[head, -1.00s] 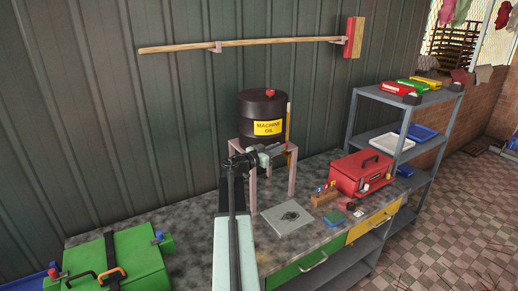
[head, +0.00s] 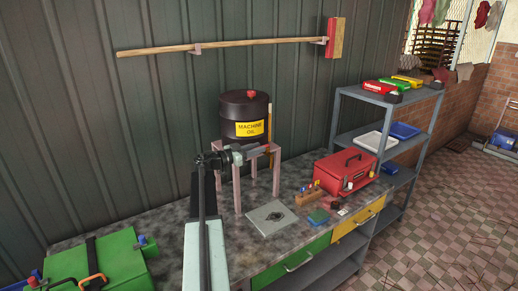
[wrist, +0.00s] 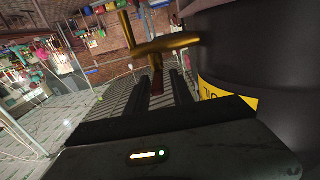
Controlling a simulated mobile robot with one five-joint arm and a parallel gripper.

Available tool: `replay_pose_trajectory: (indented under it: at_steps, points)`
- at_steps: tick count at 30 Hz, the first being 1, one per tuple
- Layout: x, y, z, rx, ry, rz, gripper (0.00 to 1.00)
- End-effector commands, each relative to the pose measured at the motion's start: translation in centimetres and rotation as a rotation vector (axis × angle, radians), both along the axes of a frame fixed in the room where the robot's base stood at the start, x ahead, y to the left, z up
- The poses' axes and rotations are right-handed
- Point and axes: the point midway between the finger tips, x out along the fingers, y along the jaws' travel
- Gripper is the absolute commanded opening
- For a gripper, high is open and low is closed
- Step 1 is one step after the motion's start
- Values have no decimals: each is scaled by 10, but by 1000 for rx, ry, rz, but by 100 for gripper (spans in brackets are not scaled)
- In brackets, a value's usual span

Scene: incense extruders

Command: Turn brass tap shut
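The tap is not clear there, partly behind the gripper. The drum also fills the right of the wrist view (wrist: 270,70).
The drum stands on a pinkish stand (head: 276,172) on the workbench (head: 170,230). A grey plate (head: 262,222), a red toolbox (head: 345,172) and a green case (head: 110,262) are on the bench. A shelf unit (head: 420,150) stands at right. A long-handled broom (head: 220,45) hangs on the wall.

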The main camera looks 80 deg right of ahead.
Motion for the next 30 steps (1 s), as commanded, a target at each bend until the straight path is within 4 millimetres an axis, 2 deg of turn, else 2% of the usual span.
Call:
replay_pose_trajectory:
  at_steps: [10, 14, 21, 25, 30]
  points:
    - [-4, 0, 0, -1, 2, -6, 36]
    - [8, 13, 0, 0, 1, -5, 36]
    - [41, 44, 0, -1, 1, -5, 36]
    - [49, 51, 0, 0, 0, -6, 36]
    - [50, 52, 0, 0, 0, -7, 36]
